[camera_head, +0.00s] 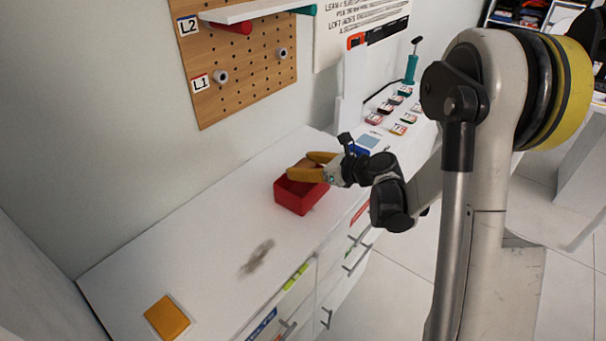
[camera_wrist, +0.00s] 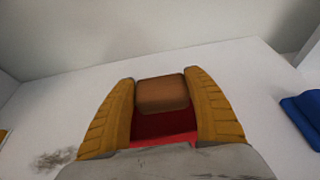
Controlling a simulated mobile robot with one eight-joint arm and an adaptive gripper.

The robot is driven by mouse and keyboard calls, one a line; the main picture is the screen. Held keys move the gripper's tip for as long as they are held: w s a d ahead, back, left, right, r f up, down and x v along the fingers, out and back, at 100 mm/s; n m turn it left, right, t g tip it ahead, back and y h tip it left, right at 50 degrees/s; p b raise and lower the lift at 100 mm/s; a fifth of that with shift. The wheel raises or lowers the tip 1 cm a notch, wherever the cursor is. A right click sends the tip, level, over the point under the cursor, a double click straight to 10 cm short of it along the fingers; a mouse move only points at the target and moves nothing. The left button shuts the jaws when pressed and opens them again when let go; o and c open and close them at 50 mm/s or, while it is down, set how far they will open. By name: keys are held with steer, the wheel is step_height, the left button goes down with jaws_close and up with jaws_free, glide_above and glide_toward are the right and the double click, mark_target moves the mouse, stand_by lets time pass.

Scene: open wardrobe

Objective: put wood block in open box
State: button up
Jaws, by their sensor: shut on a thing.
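The wood block (camera_wrist: 162,93) is a brown, rounded block between the two yellow fingers of my gripper (camera_wrist: 161,95) in the wrist view. In the head view my gripper (camera_head: 311,168) is over the red open box (camera_head: 299,196), and a little of the wood block (camera_head: 303,163) shows by the fingers. My gripper is shut on the block. The red box (camera_wrist: 160,139) also shows below the block in the wrist view, partly hidden by the fingers and the block. The block is at or above the box's opening; its exact height is hard to tell.
The box stands on a white counter (camera_head: 215,225) with drawers along its front. An orange square (camera_head: 167,317) lies at the near left end, with a dark smudge (camera_head: 257,257) between. A blue object (camera_wrist: 303,115) is right of the gripper. A pegboard (camera_head: 240,65) hangs behind.

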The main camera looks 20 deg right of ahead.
steer(key=shift+f, duration=0.75)
steer(key=shift+f, duration=0.1)
steer(key=shift+f, duration=0.4)
steer(key=shift+f, duration=0.1)
steer(key=o, duration=1.2)
steer(key=shift+c, duration=0.2)
